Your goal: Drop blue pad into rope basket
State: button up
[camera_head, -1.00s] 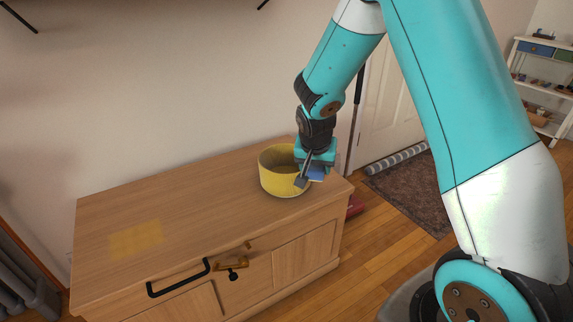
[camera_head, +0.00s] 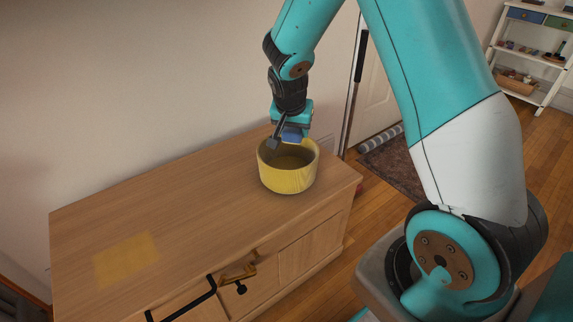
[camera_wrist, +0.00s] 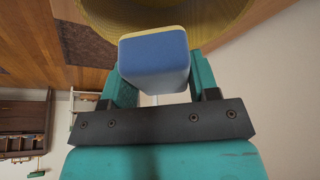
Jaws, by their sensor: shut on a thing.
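The blue pad (camera_wrist: 154,62) is held between the fingers of my gripper (camera_wrist: 152,88) in the wrist view, with a thin yellow edge along its far side. In the head view the blue pad (camera_head: 292,133) shows at the tip of my gripper (camera_head: 288,138), over the back part of the basket's opening. The rope basket (camera_head: 289,180) is yellow and round and stands upright on the wooden cabinet. Its inside looks empty where I can see it. In the wrist view the rope basket (camera_wrist: 215,14) fills the top, just beyond the pad. Whether the pad touches the rim is unclear.
The wooden cabinet (camera_head: 190,215) has a clear top apart from the basket and a flat yellow patch (camera_head: 126,259) at left. A wall runs behind it. A dark rug (camera_head: 398,170), a door and a white shelf (camera_head: 530,50) lie to the right.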

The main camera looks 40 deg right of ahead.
notch_tip(320, 180, down, 5)
jog(key=b, duration=0.4)
jog(key=shift+r, duration=0.1)
jog(key=o, duration=0.9)
jog(key=p+v, duration=0.5)
jog(key=v, duration=1.2)
jog(key=shift+s+a+r+p, duration=0.1)
jog(key=shift+a+p, duration=0.05)
jog(key=shift+p, duration=0.2)
